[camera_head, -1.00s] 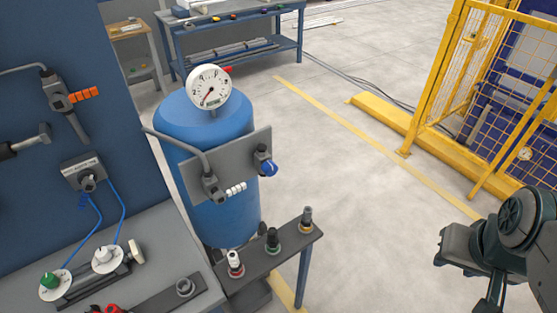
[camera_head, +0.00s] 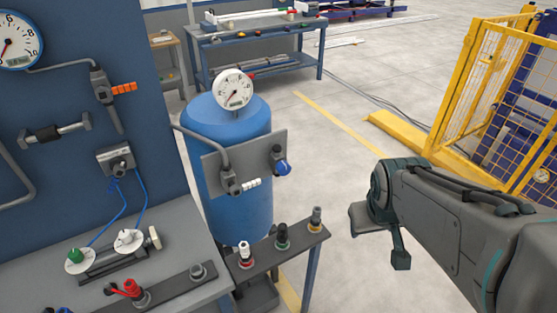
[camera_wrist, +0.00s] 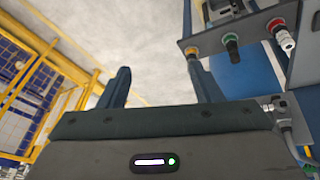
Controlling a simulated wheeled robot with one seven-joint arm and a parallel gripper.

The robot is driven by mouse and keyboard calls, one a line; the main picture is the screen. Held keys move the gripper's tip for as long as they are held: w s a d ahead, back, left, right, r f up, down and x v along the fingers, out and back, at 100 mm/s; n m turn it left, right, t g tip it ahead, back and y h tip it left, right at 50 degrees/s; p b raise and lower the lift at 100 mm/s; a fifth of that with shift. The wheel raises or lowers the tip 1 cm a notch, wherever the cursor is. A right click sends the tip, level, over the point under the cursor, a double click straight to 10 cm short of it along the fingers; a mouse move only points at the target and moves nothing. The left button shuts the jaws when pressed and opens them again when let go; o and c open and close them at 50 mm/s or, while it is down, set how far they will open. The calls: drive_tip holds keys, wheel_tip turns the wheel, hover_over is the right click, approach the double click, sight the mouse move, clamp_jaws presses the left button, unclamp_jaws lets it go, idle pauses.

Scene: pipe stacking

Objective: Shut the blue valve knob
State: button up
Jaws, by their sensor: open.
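The blue valve knob (camera_head: 283,167) is on the right side of a grey plate (camera_head: 245,160) fixed to the front of the blue tank (camera_head: 228,210). A round white gauge (camera_head: 233,89) stands on top of the tank. My gripper is open and empty. In the wrist view its two fingers (camera_wrist: 160,85) are spread, with bare floor between them. In the head view my arm reaches in from the right, and a part of its end (camera_head: 375,218) is well right of the knob, not touching it. I cannot make out the knob in the wrist view.
A narrow shelf (camera_head: 262,262) with several coloured fittings stands in front of the tank. A workbench (camera_head: 180,255) is at left below a blue panel (camera_head: 75,160). A yellow fence (camera_head: 480,90) stands at right. The floor between tank and fence is clear.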

drive_tip(key=w+f+n+t, duration=0.1)
drive_tip(key=w+f+n, duration=0.4)
drive_tip(key=w+f, duration=0.4)
drive_tip(key=n+t+y+b, duration=0.3)
drive_tip(key=t+y+b, duration=0.3)
drive_tip(key=t+y, duration=0.45)
approach(286, 171)
drive_tip(key=shift+g+y, duration=0.25)
drive_tip(key=shift+y, duration=0.1)
drive_tip(key=p+x, duration=0.2)
drive_tip(key=x, duration=0.6)
drive_tip(key=shift+w+d+p, duration=0.15)
drive_tip(key=shift+w+p, duration=0.05)
drive_tip(key=shift+p, duration=0.1)
drive_tip(key=shift+w+a, duration=0.35)
drive_tip(key=shift+w, duration=0.2)
